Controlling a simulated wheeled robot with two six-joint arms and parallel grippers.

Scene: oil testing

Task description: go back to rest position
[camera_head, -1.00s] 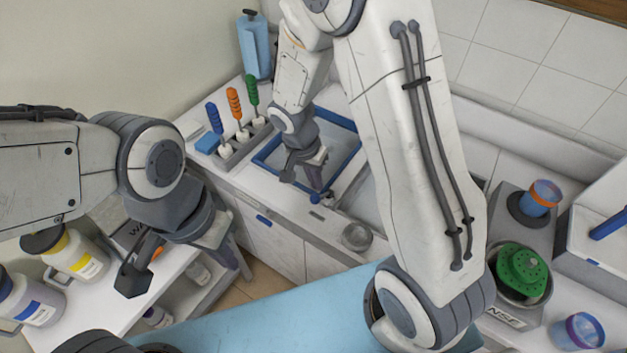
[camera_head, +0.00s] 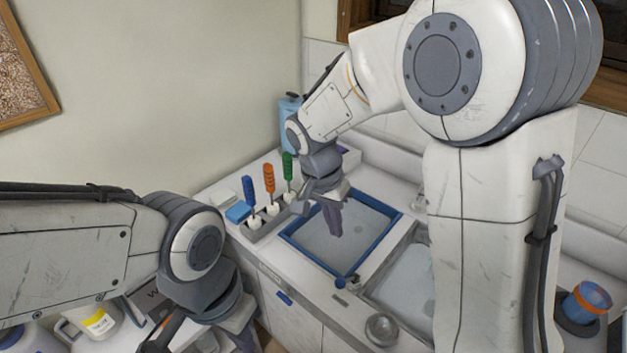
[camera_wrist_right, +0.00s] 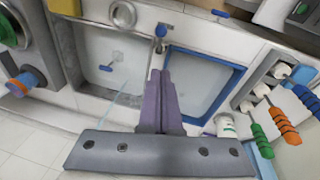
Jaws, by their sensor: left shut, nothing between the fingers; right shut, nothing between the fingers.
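My right gripper (camera_head: 334,228) hangs fingers-down over the blue-rimmed basin (camera_head: 378,250) in the head view. Its fingers are shut with nothing between them. In the right wrist view the closed fingers (camera_wrist_right: 158,75) point between the blue-rimmed basin (camera_wrist_right: 232,72) and the plain sink (camera_wrist_right: 85,70). My left gripper (camera_head: 258,342) is low at the bottom of the head view, beside the front of the counter. It is shut and empty, and its fingertips are partly cut off by the frame edge.
A rack (camera_head: 268,224) with blue, orange and green-handled tools stands left of the basin. A blue cup with an orange band (camera_head: 587,301) is at far right. A yellow-labelled jug (camera_head: 97,322) is below my left arm.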

